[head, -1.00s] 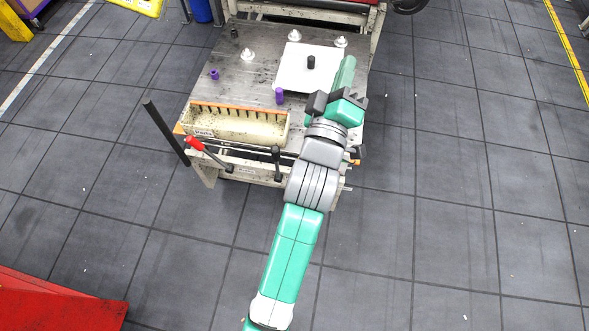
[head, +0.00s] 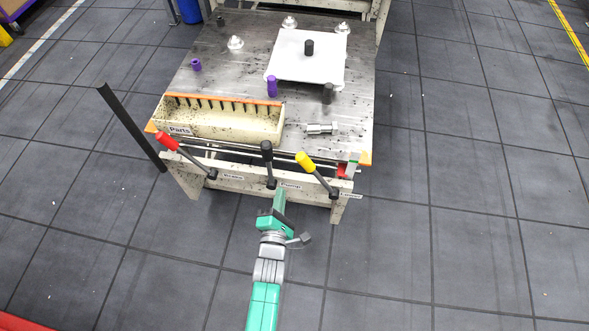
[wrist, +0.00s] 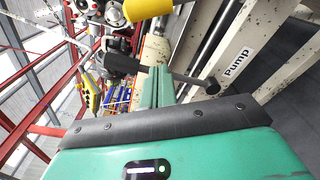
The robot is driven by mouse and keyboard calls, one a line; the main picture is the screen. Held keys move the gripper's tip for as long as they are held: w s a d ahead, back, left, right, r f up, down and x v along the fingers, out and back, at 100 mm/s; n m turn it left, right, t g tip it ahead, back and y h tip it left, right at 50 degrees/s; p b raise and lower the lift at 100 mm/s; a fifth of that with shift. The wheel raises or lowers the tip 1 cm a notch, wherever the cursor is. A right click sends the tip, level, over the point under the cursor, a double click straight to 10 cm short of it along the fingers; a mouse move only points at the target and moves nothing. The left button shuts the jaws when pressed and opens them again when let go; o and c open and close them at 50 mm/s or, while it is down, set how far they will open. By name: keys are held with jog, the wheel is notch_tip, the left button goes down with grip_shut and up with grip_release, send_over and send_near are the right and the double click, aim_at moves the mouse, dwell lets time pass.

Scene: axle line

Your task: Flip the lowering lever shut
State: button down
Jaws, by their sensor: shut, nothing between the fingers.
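Three levers stand along the front rail of the table: a red-handled lever (head: 187,156) at left, a black-handled lever (head: 268,163) in the middle and a yellow-handled lever (head: 317,174) at right. All three lean up from their pivots. My gripper (head: 279,197) is shut and empty, low in front of the rail near the black lever's pivot. In the wrist view, my fingers (wrist: 157,78) are near the black lever (wrist: 180,76), beside a "Pump" label (wrist: 237,65); contact is unclear.
The tabletop (head: 210,75) holds a cream parts bin (head: 220,122), a white plate (head: 290,68), purple pieces, and a metal shaft (head: 321,128). A black upright bar (head: 132,127) stands left of the table. The floor in front and at right is clear.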

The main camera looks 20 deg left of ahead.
jog(key=w+r+b, duration=0.1)
jog(key=w+b, duration=0.4)
jog(key=w, duration=0.4)
jog(key=shift+w+d+r, duration=0.2)
jog(key=shift+d+r, duration=0.1)
jog(key=shift+r, duration=0.1)
jog(key=shift+d, duration=0.1)
